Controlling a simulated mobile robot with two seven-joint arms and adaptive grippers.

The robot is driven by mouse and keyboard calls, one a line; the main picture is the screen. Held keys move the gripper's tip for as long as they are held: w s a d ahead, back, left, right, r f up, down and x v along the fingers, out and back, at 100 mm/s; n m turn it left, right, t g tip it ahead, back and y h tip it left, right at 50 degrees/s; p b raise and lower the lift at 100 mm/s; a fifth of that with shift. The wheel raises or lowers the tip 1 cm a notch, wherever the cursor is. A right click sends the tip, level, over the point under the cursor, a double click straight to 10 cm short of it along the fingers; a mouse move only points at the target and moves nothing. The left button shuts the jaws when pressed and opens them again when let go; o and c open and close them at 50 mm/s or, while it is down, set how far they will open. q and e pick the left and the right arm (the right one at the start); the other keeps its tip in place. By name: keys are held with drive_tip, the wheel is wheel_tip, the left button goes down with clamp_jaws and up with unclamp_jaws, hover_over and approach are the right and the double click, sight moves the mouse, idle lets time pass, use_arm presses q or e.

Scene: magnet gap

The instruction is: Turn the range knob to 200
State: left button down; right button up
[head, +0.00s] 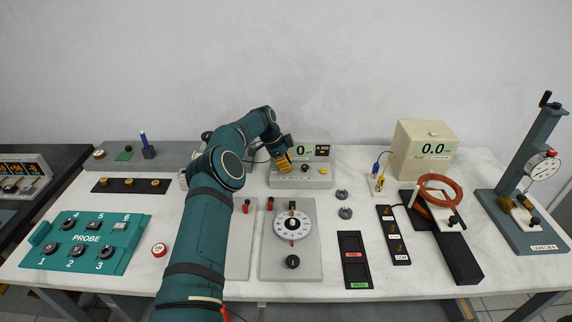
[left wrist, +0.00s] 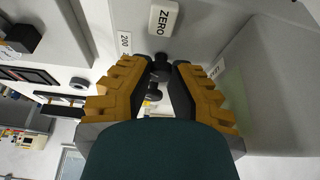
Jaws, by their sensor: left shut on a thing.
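In the left wrist view my left gripper (left wrist: 162,68) is shut on the dark range knob (left wrist: 160,73), which sits between the fingertips. A label 200 (left wrist: 125,42) lies left of the knob, and another label (left wrist: 216,68) lies to the right, partly behind a finger. I cannot tell where the knob points. My right gripper is not in view.
A white ZERO button (left wrist: 164,18) is close to the fingertips. A dial plate (head: 292,262) stands in front of the meter. A green PROBE box (head: 88,243) is at left. A cream box (head: 425,148) and a gauge stand (head: 520,222) are at right.

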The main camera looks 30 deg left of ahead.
use_arm(q)
drive_tip(key=shift+d+f+m, duration=0.15)
drive_tip(key=shift+d+m, duration=0.05)
drive_tip(key=shift+m, duration=0.1)
drive_tip(key=c, duration=0.7)
unclamp_jaws()
drive_tip(key=shift+w, duration=0.1)
drive_tip(key=shift+a, duration=0.1)
